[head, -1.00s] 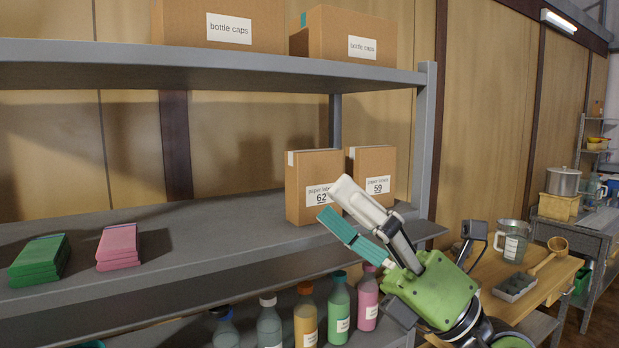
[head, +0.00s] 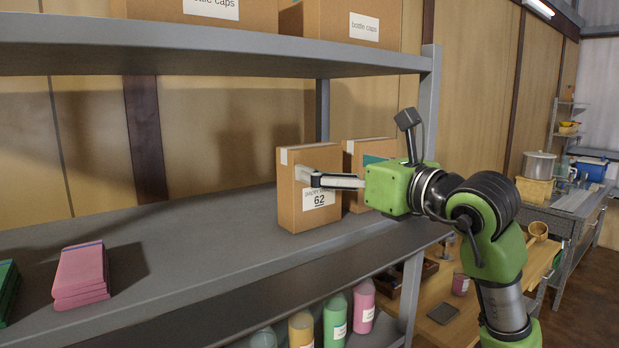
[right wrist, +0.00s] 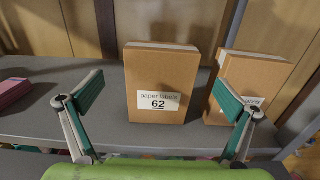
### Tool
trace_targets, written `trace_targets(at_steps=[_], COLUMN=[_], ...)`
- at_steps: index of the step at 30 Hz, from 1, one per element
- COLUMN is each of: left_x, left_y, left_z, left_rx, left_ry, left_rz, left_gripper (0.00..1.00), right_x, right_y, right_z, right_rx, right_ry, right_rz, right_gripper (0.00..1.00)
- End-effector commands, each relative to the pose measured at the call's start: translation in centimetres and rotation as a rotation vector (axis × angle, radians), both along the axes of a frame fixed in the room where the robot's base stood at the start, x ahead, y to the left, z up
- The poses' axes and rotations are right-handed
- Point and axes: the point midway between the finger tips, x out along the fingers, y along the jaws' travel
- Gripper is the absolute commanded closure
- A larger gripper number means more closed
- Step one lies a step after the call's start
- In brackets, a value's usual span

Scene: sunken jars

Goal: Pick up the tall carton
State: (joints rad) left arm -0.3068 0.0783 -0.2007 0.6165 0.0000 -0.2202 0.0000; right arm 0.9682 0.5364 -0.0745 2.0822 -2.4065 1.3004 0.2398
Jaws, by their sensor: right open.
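A tall brown carton (head: 296,212) with a white label reading "paper labels 62" stands upright on the middle shelf. It also shows in the right wrist view (right wrist: 160,75), centred between my fingers. A similar carton (head: 372,148) stands close to its right, partly hidden by my gripper; the right wrist view shows it (right wrist: 255,75) behind my right-hand finger. My right gripper (right wrist: 160,98) is open, level with the front of carton 62, with one finger to each side in the wrist view. In the head view the gripper (head: 335,176) overlaps the carton's front; contact cannot be told. My left gripper is out of view.
The grey shelf board (head: 200,240) is clear left of the cartons up to a pink stack (head: 82,275). The upper shelf (head: 220,55) with boxes hangs above. A shelf post (head: 430,100) stands at the right. Bottles (head: 335,318) stand on the shelf below.

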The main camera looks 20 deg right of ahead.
Motion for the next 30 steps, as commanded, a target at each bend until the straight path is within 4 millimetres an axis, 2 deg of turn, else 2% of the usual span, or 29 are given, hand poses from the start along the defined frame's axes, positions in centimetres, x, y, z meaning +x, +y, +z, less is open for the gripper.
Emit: trace_targets(at_steps=[1, 3, 10, 15, 21, 30], left_x=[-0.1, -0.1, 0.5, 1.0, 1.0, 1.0], left_y=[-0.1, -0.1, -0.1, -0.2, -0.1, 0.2], left_z=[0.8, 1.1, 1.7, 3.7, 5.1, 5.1], left_rx=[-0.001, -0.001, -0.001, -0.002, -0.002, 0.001], left_ry=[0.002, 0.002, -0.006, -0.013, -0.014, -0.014], left_rz=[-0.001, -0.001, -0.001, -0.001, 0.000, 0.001], left_gripper=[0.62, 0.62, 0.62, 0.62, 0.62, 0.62], right_x=[0.9, 1.9, 3.2, 5.0, 7.3, 7.9], right_y=[0.4, 0.7, 1.2, 1.7, 2.3, 2.6], right_z=[0.3, 0.2, 0.2, 1.0, 0.9, 0.7], right_rx=[0.002, 0.003, 0.001, 0.002, 0.001, 0.000], right_ry=[0.005, 0.004, 0.001, 0.003, 0.003, 0.000], right_rz=[0.002, 0.002, 0.002, 0.003, 0.002, 0.002], right_gripper=[0.00, 0.00, 0.00, 0.00, 0.00, 0.00])
